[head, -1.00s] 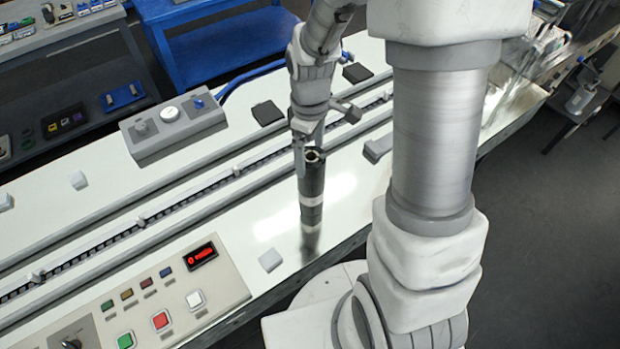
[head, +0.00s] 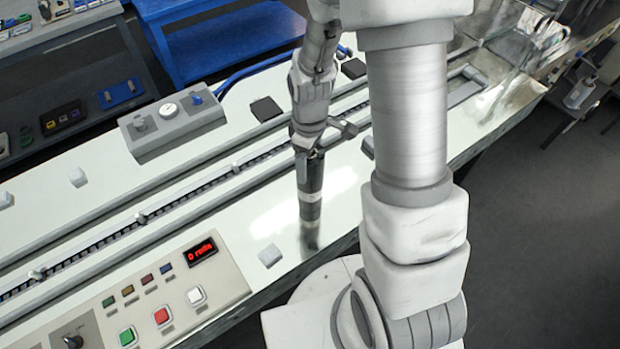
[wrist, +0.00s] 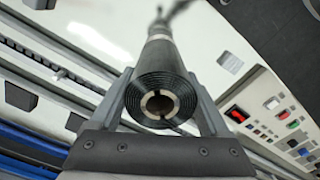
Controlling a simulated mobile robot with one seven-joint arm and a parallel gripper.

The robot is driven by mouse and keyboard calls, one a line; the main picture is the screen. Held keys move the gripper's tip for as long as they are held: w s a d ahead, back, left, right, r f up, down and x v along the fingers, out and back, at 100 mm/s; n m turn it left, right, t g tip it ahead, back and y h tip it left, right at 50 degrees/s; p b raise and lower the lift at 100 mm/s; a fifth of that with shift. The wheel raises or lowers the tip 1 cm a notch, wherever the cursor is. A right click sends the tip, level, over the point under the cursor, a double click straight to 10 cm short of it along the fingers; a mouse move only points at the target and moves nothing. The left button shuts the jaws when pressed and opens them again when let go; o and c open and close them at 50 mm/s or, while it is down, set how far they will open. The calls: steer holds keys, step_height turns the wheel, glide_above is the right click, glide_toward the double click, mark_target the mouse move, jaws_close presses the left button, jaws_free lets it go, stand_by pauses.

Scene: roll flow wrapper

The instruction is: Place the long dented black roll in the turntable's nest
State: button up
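The long black roll (head: 311,176) is upright over the pale machine top, with a light band low on it. Its lower end blends with a reflection, so its exact footing is unclear. In the wrist view the roll (wrist: 160,85) shows its wound end and hollow core, close to the camera. My gripper (head: 308,150) is above and around its upper part, pointing down. In the wrist view one finger of my gripper (wrist: 160,80) stands on each side of the roll, with narrow gaps. No dent shows. I cannot make out the turntable or its nest.
A slatted conveyor channel (head: 190,191) runs along the machine top behind the roll. A button panel (head: 150,300) with a red display is at the front left. A grey control box (head: 172,122) stands at the back. A small pale block (head: 270,255) lies left of the roll's foot.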

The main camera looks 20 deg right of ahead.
jaws_close()
steer(key=shift+w+r, duration=0.1)
steer(key=shift+r, duration=0.05)
